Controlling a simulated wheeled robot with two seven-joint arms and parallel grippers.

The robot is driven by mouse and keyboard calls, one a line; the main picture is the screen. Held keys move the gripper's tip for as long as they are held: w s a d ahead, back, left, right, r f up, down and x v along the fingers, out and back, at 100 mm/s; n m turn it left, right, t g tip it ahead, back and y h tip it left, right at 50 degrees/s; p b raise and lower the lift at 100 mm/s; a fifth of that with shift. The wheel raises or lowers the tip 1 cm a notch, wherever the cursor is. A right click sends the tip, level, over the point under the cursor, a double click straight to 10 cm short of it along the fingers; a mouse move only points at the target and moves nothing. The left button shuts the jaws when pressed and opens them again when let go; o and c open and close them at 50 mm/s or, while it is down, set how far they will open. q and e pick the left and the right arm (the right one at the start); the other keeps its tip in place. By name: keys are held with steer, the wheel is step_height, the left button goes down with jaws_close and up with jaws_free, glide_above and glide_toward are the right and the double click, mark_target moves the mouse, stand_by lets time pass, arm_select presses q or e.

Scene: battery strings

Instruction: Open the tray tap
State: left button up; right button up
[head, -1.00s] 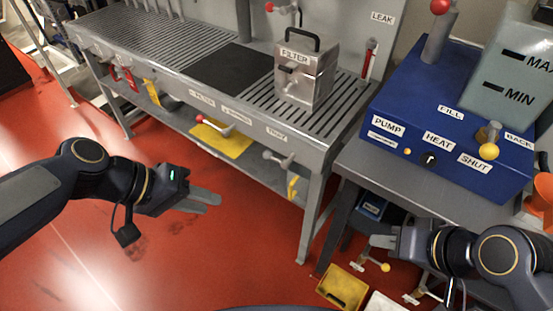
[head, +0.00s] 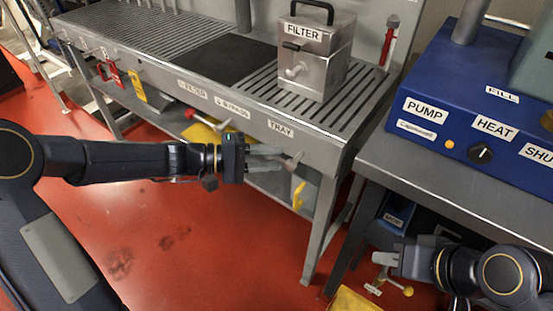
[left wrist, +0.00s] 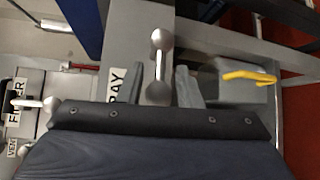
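The tray tap (head: 291,161) is a grey lever with a rounded knob on the bench's front edge, below the TRAY label (head: 281,129). In the left wrist view the tap (left wrist: 158,66) stands between my left gripper's fingers (left wrist: 161,86), with a gap on each side. In the head view my left gripper (head: 268,158) reaches in from the left, open, its fingertips at the tap. My right gripper (head: 386,259) is at the lower right, away from the tap; its finger gap is not clear.
A metal FILTER box (head: 316,58) stands on the slatted bench. Left of the tray tap is a red-ended lever (head: 207,121). A yellow handle (head: 298,195) hangs below the tap. A blue PUMP unit (head: 455,95) stands on the right table. Red floor lies open in front.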

arm_select(q)
steer(key=shift+w+d+f, duration=0.15)
steer(key=shift+d, duration=0.75)
jaws_close()
steer(key=shift+a, duration=0.1)
